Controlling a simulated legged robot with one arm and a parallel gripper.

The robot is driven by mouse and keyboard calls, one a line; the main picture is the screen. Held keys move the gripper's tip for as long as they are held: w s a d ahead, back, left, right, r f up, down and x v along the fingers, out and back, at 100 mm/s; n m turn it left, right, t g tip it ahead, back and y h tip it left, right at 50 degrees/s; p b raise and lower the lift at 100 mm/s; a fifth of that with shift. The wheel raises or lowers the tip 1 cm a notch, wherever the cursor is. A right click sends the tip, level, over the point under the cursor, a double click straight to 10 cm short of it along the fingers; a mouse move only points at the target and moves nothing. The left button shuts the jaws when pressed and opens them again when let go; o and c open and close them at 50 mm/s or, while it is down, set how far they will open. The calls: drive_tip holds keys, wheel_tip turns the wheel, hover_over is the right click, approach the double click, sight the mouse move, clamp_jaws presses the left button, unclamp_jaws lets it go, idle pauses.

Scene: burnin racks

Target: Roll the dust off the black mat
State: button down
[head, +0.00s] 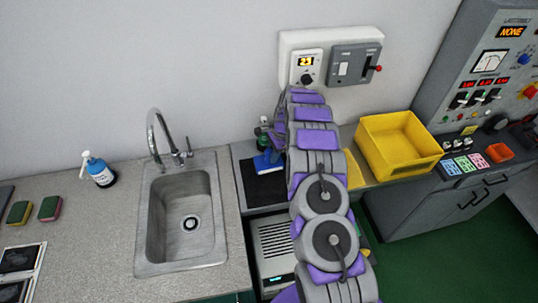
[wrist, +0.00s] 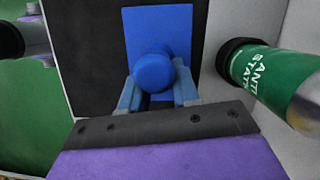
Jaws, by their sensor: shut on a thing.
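The black mat (head: 264,188) lies on the counter just right of the sink. It also shows in the wrist view (wrist: 92,60), dark under and beside the roller. My gripper (wrist: 158,95) is shut on the round handle of a blue roller (wrist: 158,28). In the head view the blue roller (head: 267,163) is over the far part of the mat, and my arm hides the mat's right side. I cannot tell whether the roller touches the mat. No dust can be made out on the mat.
A green bottle with white lettering (wrist: 272,75) stands close to the right of my gripper. The sink (head: 188,215) is left of the mat, and a yellow bin (head: 400,145) is right of my arm. The wall with a control box (head: 355,65) is behind.

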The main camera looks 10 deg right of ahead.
sight(274, 166)
drive_tip(key=shift+s+d+p, duration=0.25)
drive_tip(key=shift+s, duration=0.65)
drive_tip(key=shift+s+d+p, duration=0.2)
drive_tip(key=shift+s+d, duration=0.05)
drive_tip(key=shift+s, duration=0.65)
drive_tip(key=shift+s+a+r+p, duration=0.15)
drive_tip(key=shift+s+p, duration=0.2)
drive_tip(key=shift+s, duration=0.8)
drive_tip(key=shift+s+p, duration=0.5)
drive_tip(key=shift+s, duration=1.45)
drive_tip(key=shift+s+f+p, duration=0.15)
drive_tip(key=shift+s+p, duration=0.15)
drive_tip(key=shift+s, duration=0.8)
drive_tip(key=shift+s+f+p, duration=0.1)
drive_tip(key=shift+s+p, duration=0.2)
drive_tip(key=shift+s, duration=0.8)
drive_tip(key=shift+w+r+p, duration=0.2)
drive_tip(key=shift+w+p, duration=0.55)
drive_tip(key=shift+w, duration=3)
drive_tip(key=shift+w+f, duration=0.15)
drive_tip(key=shift+w, duration=3.2)
drive_tip(key=shift+r, duration=0.25)
